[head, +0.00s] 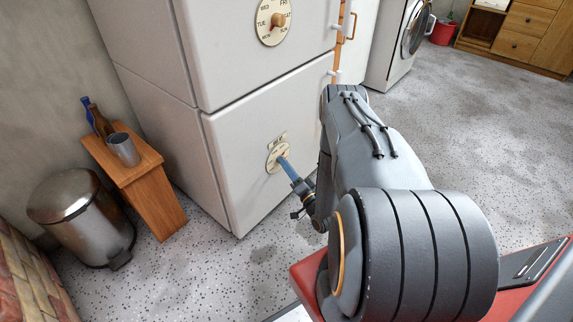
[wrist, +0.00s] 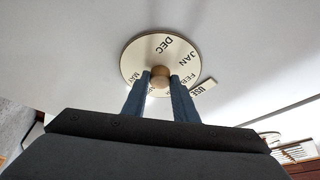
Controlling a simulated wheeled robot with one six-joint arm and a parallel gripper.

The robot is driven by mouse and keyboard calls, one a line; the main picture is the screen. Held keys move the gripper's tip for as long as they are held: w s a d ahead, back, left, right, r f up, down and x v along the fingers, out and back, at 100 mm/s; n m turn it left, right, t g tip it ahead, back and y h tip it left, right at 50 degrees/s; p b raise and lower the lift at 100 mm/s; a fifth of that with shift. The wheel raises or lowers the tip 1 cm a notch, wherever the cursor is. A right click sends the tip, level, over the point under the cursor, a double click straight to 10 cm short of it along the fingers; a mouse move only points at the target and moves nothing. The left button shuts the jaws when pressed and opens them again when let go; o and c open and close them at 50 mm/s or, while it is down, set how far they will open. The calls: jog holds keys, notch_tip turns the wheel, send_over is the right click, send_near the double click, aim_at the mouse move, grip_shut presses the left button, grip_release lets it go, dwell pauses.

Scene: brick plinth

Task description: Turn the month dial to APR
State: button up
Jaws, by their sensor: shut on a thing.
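The month dial (head: 271,161) is a round cream disc on the front of the lower white cabinet door. In the wrist view the dial (wrist: 146,47) shows DEC at its top, JAN at upper right and FEB at right, close to the tag marked USE (wrist: 203,87). A small word at its left looks like MAY; other lettering is hidden behind my fingers. My gripper (wrist: 160,80) is shut on the round wooden knob (wrist: 160,71) at the dial's centre. In the head view my gripper (head: 283,159) reaches the dial from the right.
A weekday dial with a wooden knob (head: 277,19) is on the upper door (head: 235,60). A wooden stool (head: 150,185) with bottles and a metal cup (head: 124,150) stands left, beside a steel bin (head: 85,215). Open floor lies right.

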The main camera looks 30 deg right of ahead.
jog(key=shift+m+h, duration=0.3)
jog(key=shift+m, duration=0.5)
jog(key=shift+p, duration=0.3)
jog(key=o, duration=1.1)
jog(key=shift+c, duration=0.2)
jog(key=p+v, duration=0.1)
jog(key=v, duration=0.7)
jog(key=shift+r, duration=0.25)
jog(key=shift+a, duration=0.1)
